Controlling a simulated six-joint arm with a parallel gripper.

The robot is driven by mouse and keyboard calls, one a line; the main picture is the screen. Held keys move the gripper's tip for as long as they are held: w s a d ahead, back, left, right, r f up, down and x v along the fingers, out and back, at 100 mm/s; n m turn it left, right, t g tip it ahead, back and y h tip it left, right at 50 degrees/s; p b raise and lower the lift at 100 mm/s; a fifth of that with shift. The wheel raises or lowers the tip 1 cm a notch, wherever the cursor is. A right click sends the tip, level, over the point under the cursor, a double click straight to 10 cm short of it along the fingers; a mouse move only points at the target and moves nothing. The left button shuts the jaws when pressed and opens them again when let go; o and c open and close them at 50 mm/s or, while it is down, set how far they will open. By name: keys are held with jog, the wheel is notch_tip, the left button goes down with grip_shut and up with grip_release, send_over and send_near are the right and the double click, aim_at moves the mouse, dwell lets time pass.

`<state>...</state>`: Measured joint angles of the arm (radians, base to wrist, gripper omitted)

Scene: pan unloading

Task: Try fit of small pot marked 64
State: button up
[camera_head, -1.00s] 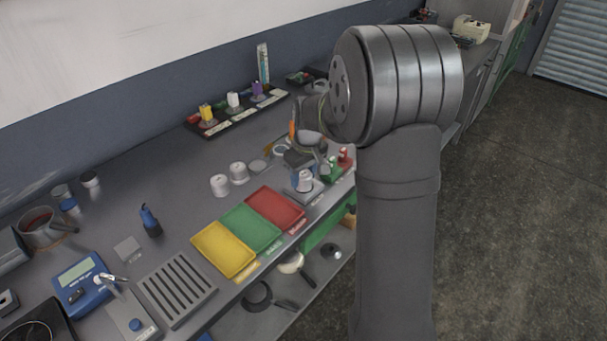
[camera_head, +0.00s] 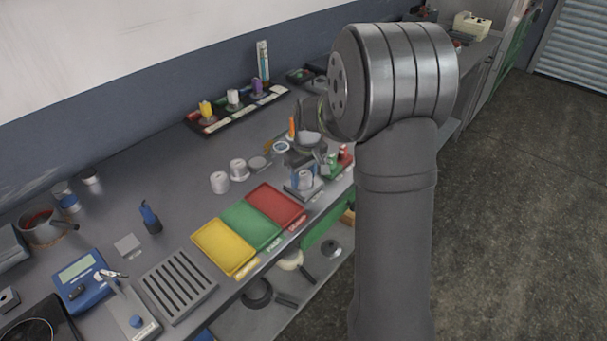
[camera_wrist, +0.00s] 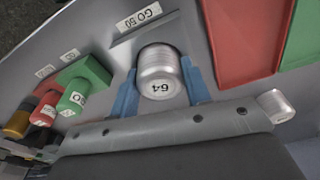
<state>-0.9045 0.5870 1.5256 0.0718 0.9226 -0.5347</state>
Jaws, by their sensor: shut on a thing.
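The small silver pot marked 64 (camera_wrist: 160,75) sits between the two blue fingers of my gripper (camera_wrist: 160,92) in the wrist view. The gripper is shut on it, and the 64 on its end face faces the camera. In the head view my gripper (camera_head: 303,178) is over the right part of the bench, to the right of the red tray, and the pot is mostly hidden there. A label reading GO 50 (camera_wrist: 138,18) lies just beyond the pot in the wrist view. Whether the pot touches anything below cannot be told.
Red (camera_head: 275,205), green (camera_head: 251,227) and yellow (camera_head: 224,247) trays lie left of the gripper. Green (camera_wrist: 84,85) and red (camera_wrist: 47,108) gauge pieces stand close to the gripper. Another silver pot (camera_wrist: 276,105) is nearby.

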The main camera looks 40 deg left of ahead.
aim_at(308, 179)
dwell(0.3)
jog(key=o, duration=1.1)
jog(key=shift+r, duration=0.1)
jog(key=r, duration=0.5)
jog(key=d+r, duration=0.1)
jog(key=r, duration=0.5)
jog(key=d+r, duration=0.1)
jog(key=r, duration=0.5)
jog(key=shift+s, duration=0.2)
